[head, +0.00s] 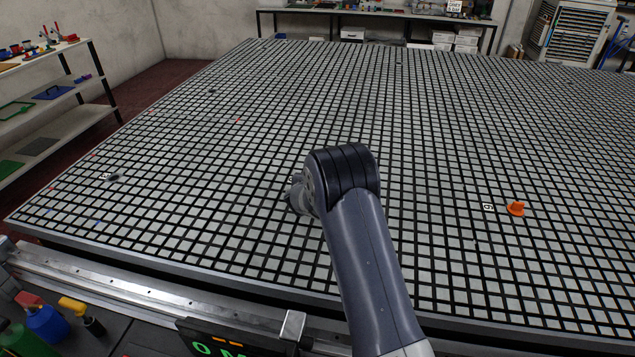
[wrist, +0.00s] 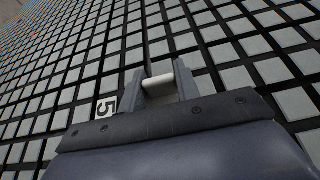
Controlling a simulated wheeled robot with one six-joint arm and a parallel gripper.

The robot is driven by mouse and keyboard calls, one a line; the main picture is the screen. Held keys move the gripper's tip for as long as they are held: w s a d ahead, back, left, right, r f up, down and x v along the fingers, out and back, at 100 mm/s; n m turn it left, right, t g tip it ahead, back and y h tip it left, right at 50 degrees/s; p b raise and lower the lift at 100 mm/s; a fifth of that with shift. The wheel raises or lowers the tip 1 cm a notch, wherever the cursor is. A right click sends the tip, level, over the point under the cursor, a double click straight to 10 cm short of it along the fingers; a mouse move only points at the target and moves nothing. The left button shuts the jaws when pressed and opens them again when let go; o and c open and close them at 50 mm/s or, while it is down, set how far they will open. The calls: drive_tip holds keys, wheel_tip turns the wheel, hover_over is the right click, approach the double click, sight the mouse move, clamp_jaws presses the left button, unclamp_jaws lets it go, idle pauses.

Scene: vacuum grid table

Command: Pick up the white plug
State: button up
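The white plug (wrist: 158,81) shows in the wrist view as a short pale cylinder between the two fingers of my gripper (wrist: 160,86). The fingers appear to touch it at both ends. It is low over the grid table, and I cannot tell whether it still touches the surface. In the head view my gripper (head: 293,198) is partly hidden by my dark wrist, and the plug cannot be made out there.
The grid table (head: 200,170) is mostly bare. A number label (wrist: 106,107) lies left of my gripper. An orange plug (head: 516,209) stands at the right beside another label (head: 488,207). A small dark object (head: 114,178) lies at the far left.

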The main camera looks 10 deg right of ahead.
drive_tip(key=shift+f, duration=0.15)
drive_tip(key=c, duration=0.3)
